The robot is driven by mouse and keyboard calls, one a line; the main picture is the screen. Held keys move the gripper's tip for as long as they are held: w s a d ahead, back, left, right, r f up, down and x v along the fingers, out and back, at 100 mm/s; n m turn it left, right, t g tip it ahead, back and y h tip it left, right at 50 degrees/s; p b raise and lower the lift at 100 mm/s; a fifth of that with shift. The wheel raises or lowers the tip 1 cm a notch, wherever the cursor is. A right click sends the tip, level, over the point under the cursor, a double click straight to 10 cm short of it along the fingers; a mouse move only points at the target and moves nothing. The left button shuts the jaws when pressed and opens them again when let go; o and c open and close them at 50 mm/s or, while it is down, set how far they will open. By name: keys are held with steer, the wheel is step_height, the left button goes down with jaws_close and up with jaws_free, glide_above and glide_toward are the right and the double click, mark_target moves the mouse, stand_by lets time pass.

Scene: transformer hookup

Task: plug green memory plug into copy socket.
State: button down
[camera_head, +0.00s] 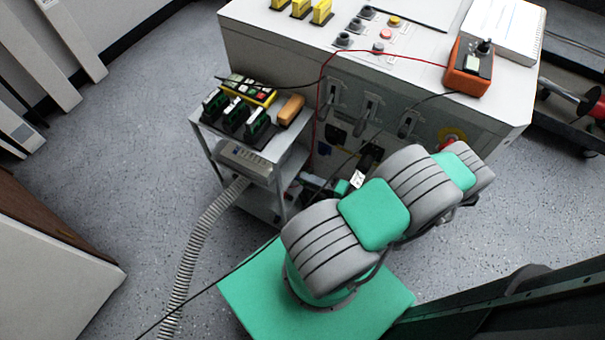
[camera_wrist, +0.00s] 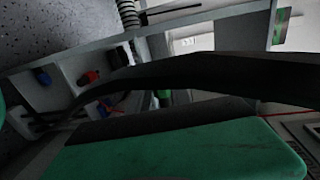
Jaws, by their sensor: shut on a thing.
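My gripper (camera_head: 343,187) is low beside the cart and the cabinet front in the head view, mostly hidden behind my grey and green arm. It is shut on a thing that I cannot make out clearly. A white tag shows beside it. In the wrist view a dark curved band crosses the picture above a green slab, and a small bright green piece (camera_wrist: 164,97) shows behind the band. A grey panel (camera_wrist: 58,98) there carries blue, red and black parts. I cannot tell which is the copy socket or whether anything touches it.
A cart (camera_head: 202,140) carries several green and black blocks (camera_head: 235,115) and an orange piece (camera_head: 290,109). The large cabinet (camera_head: 262,45) stands behind, with an orange meter (camera_head: 470,68) and its leads on top. A ribbed hose (camera_head: 197,245) runs along the floor. Open floor lies left.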

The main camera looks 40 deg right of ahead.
stand_by(0.3)
steer(key=shift+w+d+b, duration=0.3)
steer(key=shift+d+b, duration=0.35)
steer(key=shift+d, duration=0.25)
steer(key=shift+w+d+b, duration=0.35)
steer(key=shift+d+b, duration=0.3)
steer(key=shift+d, duration=0.25)
steer(key=shift+w+d+b, duration=0.3)
steer(key=shift+d+b, duration=0.35)
steer(key=shift+d, duration=0.25)
steer(key=shift+w+d+b, duration=0.25)
steer(key=shift+d+b, duration=0.35)
steer(key=shift+d, duration=0.1)
steer(key=shift+w+d+b, duration=0.2)
steer(key=shift+d+b, duration=0.35)
steer(key=shift+d, duration=0.1)
steer(key=c, duration=1.1)
jaws_free()
